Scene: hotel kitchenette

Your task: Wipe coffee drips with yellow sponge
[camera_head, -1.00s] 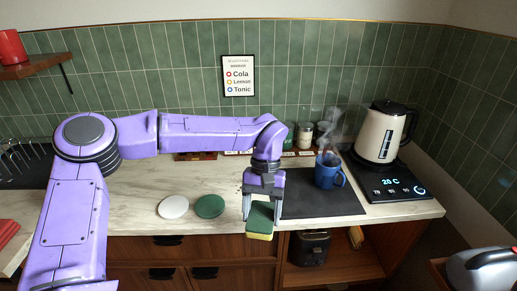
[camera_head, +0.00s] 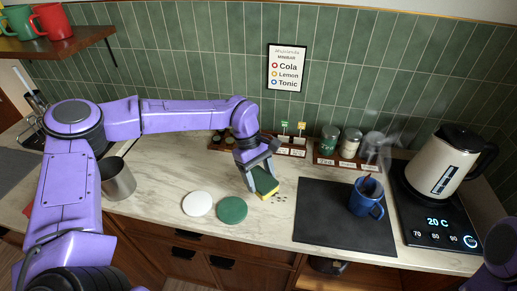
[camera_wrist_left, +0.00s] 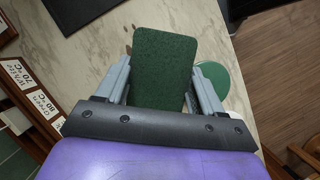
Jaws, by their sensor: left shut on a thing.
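The sponge (camera_head: 266,181), yellow with a green scouring side, is between the fingers of my left gripper (camera_head: 259,178). The gripper is shut on it. The sponge is tilted, green side up, low over the marble counter; I cannot tell whether it touches. In the left wrist view, the green face of the sponge (camera_wrist_left: 163,68) fills the space between the fingers (camera_wrist_left: 160,95). A few small dark specks, like coffee drips (camera_head: 276,198), show on the counter beside the sponge. My right gripper is not in view.
A blue steaming mug (camera_head: 365,197) stands on a black mat (camera_head: 325,222) to the right. A kettle (camera_head: 447,163) sits on its base beyond. White (camera_head: 197,204) and green (camera_head: 232,210) discs lie front left. A metal cup (camera_head: 117,179) stands left; jars and label racks line the wall.

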